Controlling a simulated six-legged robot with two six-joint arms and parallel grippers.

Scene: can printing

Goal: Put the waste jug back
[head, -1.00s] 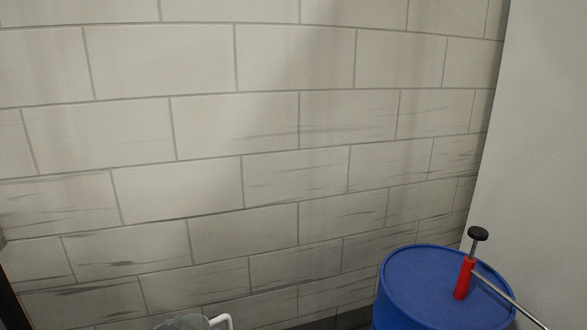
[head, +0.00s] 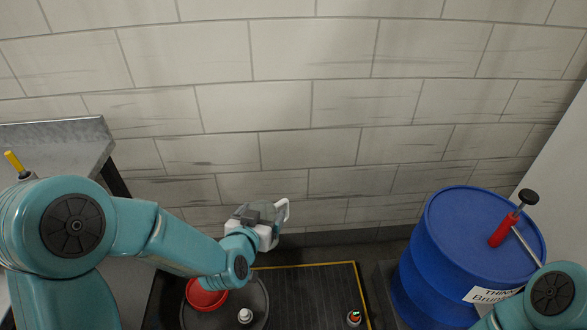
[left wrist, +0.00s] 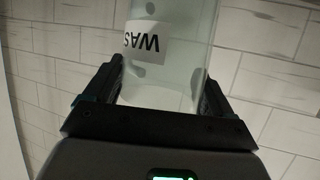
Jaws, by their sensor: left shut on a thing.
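The waste jug (head: 264,210) is a clear, greyish jug with a white handle, seen in the head view near the wall at centre. In the left wrist view the jug (left wrist: 175,70) fills the space between the fingers, and its white label reads "WAS", upside down. My left gripper (head: 258,226) is shut on the jug and holds it up in front of the tiled wall. The fingers also show on both sides of it in the left wrist view (left wrist: 160,95). Part of my right arm shows at the lower right, but its gripper is out of frame.
A blue drum (head: 440,265) labelled "THINN..." with a red pump (head: 504,230) stands at right. Below the jug is a dark mat (head: 310,290) with a yellow edge. A red funnel-like bowl (head: 205,295) sits beside it. A grey bench (head: 60,140) is at left.

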